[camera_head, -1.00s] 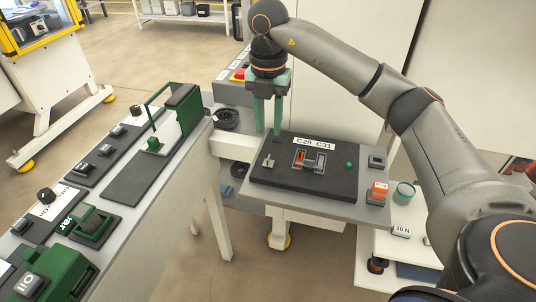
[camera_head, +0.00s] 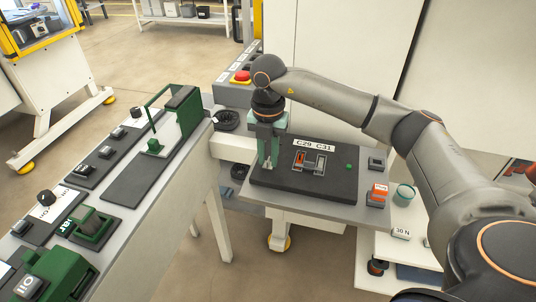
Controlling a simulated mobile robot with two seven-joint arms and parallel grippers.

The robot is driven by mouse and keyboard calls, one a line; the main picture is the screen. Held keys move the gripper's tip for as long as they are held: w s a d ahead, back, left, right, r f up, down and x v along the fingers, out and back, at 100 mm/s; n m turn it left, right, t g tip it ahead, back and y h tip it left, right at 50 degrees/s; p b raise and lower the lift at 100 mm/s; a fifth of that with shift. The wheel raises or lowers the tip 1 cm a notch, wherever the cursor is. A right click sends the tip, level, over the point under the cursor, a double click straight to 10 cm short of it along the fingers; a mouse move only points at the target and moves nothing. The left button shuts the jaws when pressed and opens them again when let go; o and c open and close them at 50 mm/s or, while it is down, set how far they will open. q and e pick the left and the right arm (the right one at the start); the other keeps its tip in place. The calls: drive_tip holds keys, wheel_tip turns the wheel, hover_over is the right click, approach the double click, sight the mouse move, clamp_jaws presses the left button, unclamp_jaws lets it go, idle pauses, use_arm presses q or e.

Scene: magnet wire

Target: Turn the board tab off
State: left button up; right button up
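The dark board (camera_head: 330,186) lies on a grey table, with a white "C29 C31" label (camera_head: 313,145) at its far edge. A small pale tab (camera_head: 267,167) stands near the board's left side. My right gripper (camera_head: 268,163) points straight down at it, with its green fingers apart on either side of the tab's place. The fingertips partly hide the tab, and I cannot tell whether they touch it. A grey and reddish part (camera_head: 309,161) sits mid-board, with a small green light (camera_head: 349,167) to its right. My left gripper is out of view.
An orange-topped switch (camera_head: 377,194) and a grey switch (camera_head: 376,163) stand at the table's right. A bench with several switches and a green frame (camera_head: 157,122) runs along the left. A red button (camera_head: 241,76) is behind.

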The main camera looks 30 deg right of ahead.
clamp_jaws()
idle(1.1)
